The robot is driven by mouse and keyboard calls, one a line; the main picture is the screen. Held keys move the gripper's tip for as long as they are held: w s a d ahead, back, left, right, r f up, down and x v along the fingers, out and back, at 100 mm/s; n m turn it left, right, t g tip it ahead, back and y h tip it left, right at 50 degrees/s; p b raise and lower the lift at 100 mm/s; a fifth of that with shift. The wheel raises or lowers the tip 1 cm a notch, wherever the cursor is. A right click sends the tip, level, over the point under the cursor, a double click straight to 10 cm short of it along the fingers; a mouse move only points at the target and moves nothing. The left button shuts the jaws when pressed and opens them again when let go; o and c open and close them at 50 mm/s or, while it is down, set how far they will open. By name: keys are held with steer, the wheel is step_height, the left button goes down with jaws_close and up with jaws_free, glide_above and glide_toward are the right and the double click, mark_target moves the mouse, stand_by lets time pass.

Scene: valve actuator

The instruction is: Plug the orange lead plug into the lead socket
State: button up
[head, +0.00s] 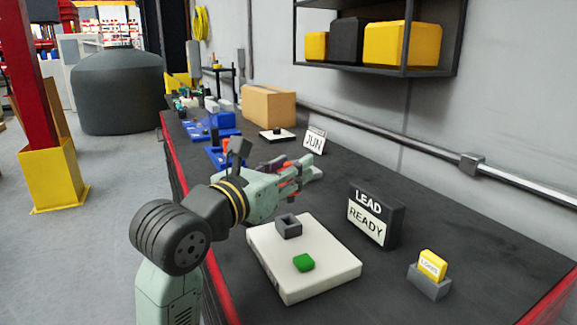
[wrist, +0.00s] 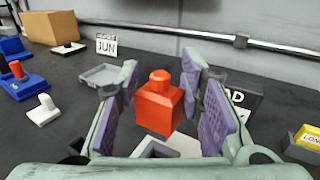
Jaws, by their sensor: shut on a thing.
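My gripper (head: 300,175) reaches over the bench. In the wrist view its purple pads stand either side of the orange lead plug (wrist: 158,108), and it is shut on it. The plug is a block with a round knob on top, held roughly upright; its lower end is hard to make out. The lead socket (head: 288,226), a dark grey square with an opening, sits on a white plate (head: 330,265). In the head view the gripper is above and beyond the socket. The plug is apart from the socket in the head view.
A green button (head: 303,263) is on the same plate. A dark LEAD READY sign (head: 376,217) stands to its right. A yellow block (head: 433,265) sits in a grey holder farther right. A JUN card (head: 314,140), blue fixtures (head: 222,125) and a cardboard box (head: 268,106) stand farther back.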

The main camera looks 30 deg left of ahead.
mark_target(286, 200)
steer(key=shift+f+b, duration=0.95)
steer(key=shift+f, duration=0.55)
steer(key=shift+f+b, duration=1.5)
stand_by(0.6)
steer(key=o, duration=1.3)
steer(key=shift+c, duration=0.2)
steer(key=s, duration=1.2)
steer(key=shift+a, duration=0.15)
